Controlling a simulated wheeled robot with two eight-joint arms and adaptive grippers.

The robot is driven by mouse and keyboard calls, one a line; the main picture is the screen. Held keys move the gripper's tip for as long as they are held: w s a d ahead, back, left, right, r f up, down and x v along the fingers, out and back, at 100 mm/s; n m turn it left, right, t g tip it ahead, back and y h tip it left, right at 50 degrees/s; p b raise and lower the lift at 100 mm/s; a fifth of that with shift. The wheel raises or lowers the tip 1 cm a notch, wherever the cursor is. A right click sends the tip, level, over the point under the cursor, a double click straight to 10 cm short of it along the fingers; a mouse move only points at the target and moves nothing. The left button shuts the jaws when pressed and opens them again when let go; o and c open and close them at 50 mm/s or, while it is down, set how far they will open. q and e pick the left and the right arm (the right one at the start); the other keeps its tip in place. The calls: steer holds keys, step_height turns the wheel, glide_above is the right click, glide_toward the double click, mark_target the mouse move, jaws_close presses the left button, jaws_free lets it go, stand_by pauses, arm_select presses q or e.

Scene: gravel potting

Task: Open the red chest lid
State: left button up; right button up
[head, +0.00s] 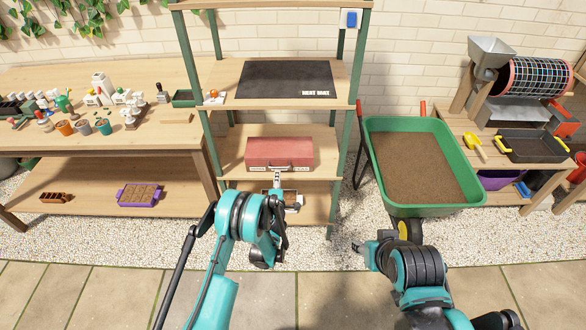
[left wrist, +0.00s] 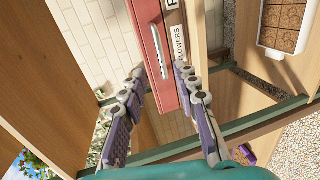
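The red chest (head: 279,152) sits on the middle shelf of the shelving unit, its lid down. In the left wrist view the chest (left wrist: 151,60) shows its red front, a bar handle (left wrist: 159,48) and a label reading FLOWERS. My left gripper (head: 277,178) is in front of the chest, partly hidden by my own arm. In the left wrist view its fingers (left wrist: 163,80) are spread apart, with the chest's front seen between them and nothing held. My right gripper (head: 359,247) is low, left of the wheelbarrow's wheel; its fingers are too small to judge.
The shelving unit (head: 345,117) has green posts on both sides of the chest and a shelf with a black heat mat (head: 285,79) above. A green wheelbarrow (head: 468,198) of soil stands at the right. A potting bench (head: 160,140) stands at the left.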

mark_target(279, 154)
arm_select(q)
steer(key=x, duration=0.7)
steer(key=shift+w+f, duration=0.15)
steer(key=shift+w, duration=0.2)
jaws_close()
